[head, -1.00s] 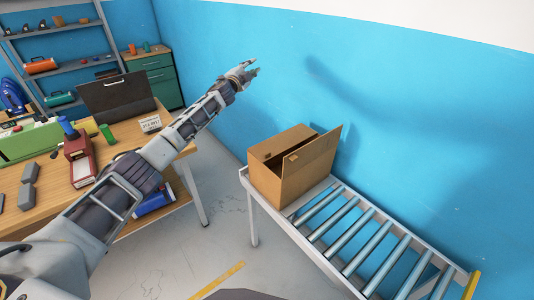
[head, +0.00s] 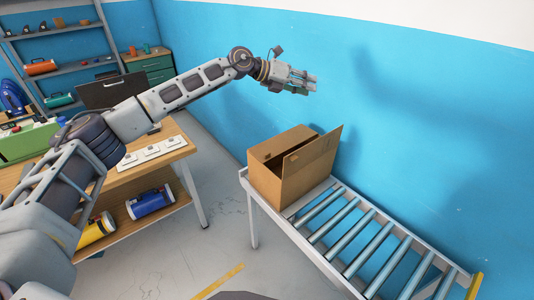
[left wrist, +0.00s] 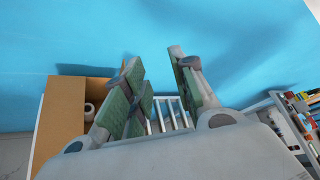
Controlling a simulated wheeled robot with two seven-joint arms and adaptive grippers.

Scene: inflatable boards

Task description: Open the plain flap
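A brown cardboard box (head: 275,182) stands on the left end of a roller conveyor (head: 340,232). One flap (head: 318,156) stands raised along its right side in the head view; a dark gap shows beside it. The top's left part looks covered. I cannot tell which flap is the plain one. In the left wrist view, a brown cardboard panel (left wrist: 60,122) shows at the left, with a pale round item (left wrist: 89,110) beside it. My left gripper (head: 311,83) is above the box, apart from it. Its fingers are spread and empty in the left wrist view (left wrist: 157,72). My right gripper is out of view.
A blue wall (head: 420,120) runs behind the conveyor. A wooden table (head: 178,150) with white items stands at the left, with blue and yellow cylinders on its lower shelf. Shelves and a green drawer cabinet (head: 160,71) stand at the back. Rollers right of the box are bare.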

